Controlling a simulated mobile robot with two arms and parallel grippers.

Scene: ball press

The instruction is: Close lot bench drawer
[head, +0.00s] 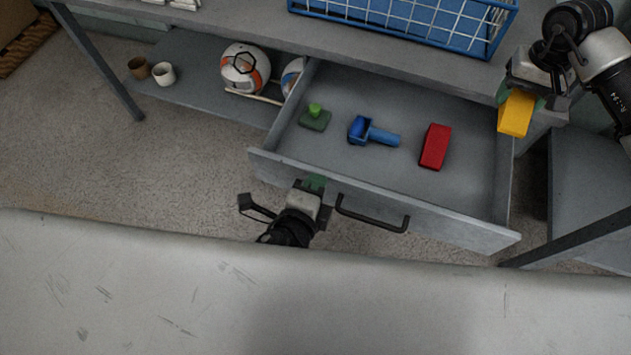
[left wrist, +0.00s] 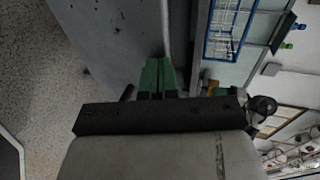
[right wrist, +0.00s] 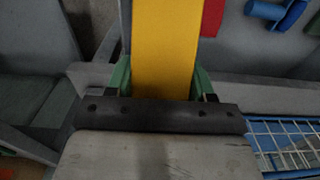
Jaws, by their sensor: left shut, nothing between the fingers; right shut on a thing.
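The bench drawer (head: 455,226) is pulled well open below the grey bench, with a dark bar handle (head: 372,222) on its front. Inside lie a green knobbed piece (head: 314,119), a blue tool-like piece (head: 374,133) and a red block (head: 435,147). My left gripper (head: 314,183) is shut and empty at the drawer front, left of the handle; its green fingertips (left wrist: 157,77) appear at or very near the grey front panel (left wrist: 115,45), contact unclear. My right gripper (head: 521,94) is shut on a yellow block (head: 516,114), held by the drawer's right side; it fills the right wrist view's middle (right wrist: 165,50).
A blue wire basket (head: 410,20) stands on the bench top (head: 220,22). The lower shelf (head: 195,90) holds a ball (head: 245,68), a brown cup (head: 138,68) and a white cup (head: 163,74). Bench legs (head: 95,60) stand left and right. Floor (head: 140,180) at left is clear.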

